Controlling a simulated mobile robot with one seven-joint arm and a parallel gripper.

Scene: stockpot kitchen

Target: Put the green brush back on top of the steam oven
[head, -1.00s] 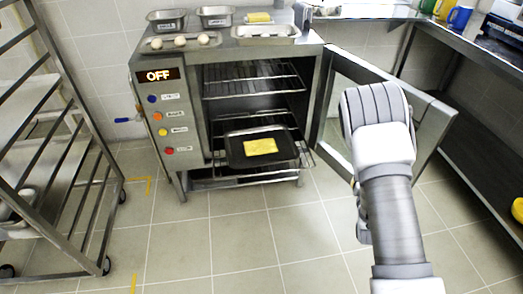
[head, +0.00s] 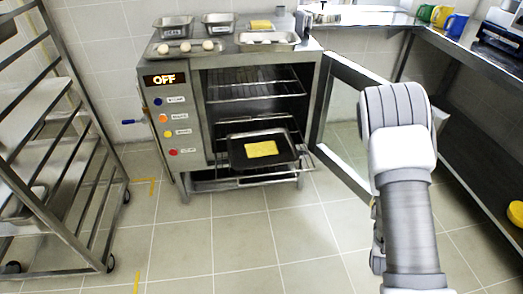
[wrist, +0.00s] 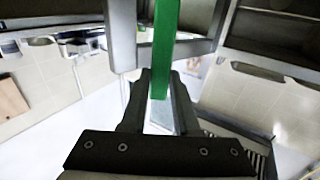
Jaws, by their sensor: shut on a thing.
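The steam oven (head: 188,163) stands at the middle left in the head view, with an "OFF" display and coloured buttons. Its door (head: 345,165) is swung open to the right. The green brush (wrist: 164,45) shows in the wrist view as a straight green bar. My gripper (wrist: 161,88) is shut on it, and the bar sticks up out of the picture's top edge. In the head view my arm covers the gripper and the brush, in front of the open door.
The oven top holds a tray with white round items (head: 186,47), small steel containers (head: 173,27), a yellow sponge (head: 261,25) and a steel tray (head: 268,42). A pan (head: 240,162) with a yellow slab sits on the pulled-out rack. A wheeled rack stands left, a bench right.

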